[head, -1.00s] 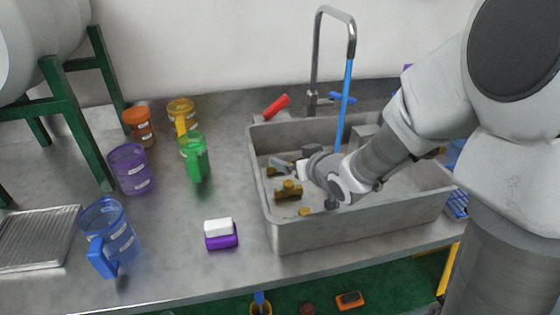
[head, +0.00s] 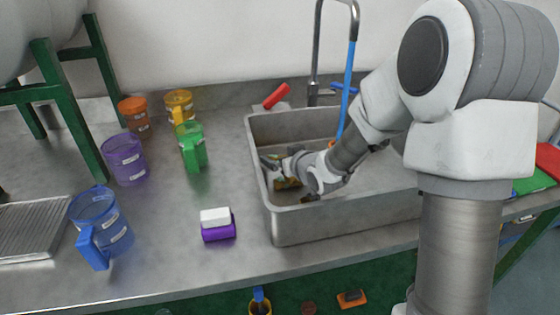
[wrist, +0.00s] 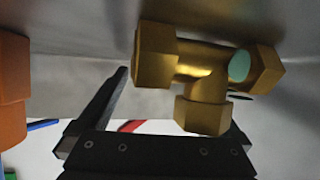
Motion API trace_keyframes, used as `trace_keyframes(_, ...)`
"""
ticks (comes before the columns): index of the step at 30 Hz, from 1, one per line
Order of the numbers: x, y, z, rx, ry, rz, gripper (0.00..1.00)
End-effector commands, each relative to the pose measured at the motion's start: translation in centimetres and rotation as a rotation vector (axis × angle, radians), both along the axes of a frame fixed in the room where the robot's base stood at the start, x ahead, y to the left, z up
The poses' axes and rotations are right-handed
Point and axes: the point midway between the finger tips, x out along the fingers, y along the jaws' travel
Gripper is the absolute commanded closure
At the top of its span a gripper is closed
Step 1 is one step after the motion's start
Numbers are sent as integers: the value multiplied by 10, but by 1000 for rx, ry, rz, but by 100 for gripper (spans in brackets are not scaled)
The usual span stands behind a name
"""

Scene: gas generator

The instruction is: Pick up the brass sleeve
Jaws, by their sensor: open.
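A brass tee-shaped fitting (head: 287,184) lies in the sink, partly covered by my gripper in the head view. In the wrist view this brass fitting (wrist: 200,70) is large and close, with hex ends and a pale green spot on its side. I cannot tell whether it is the brass sleeve. Another small brass piece (head: 310,197) lies nearer the sink's front wall, mostly hidden by my arm. My gripper (head: 270,163) is low inside the sink at its left side. In the wrist view its jaws (wrist: 170,115) are open, and the fitting hides much of the right finger.
The grey sink (head: 340,226) has raised walls close around my gripper. An orange part (wrist: 14,90) shows at the wrist view's left edge. A tall faucet (head: 316,50) with a blue hose stands behind. Left on the counter are a white-and-purple block (head: 218,226) and several coloured jugs.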

Motion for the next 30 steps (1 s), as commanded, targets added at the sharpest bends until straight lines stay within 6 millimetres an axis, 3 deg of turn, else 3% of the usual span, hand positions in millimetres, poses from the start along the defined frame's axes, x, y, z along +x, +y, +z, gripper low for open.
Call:
trace_keyframes(4,0,0,0,0,0,0,0)
trace_keyframes(15,0,0,0,0,1,-1,67)
trace_keyframes(16,0,0,1,0,0,-1,69)
trace_keyframes(23,0,-1,3,0,-1,-1,70)
trace_keyframes(30,0,-1,43,0,-5,-2,70)
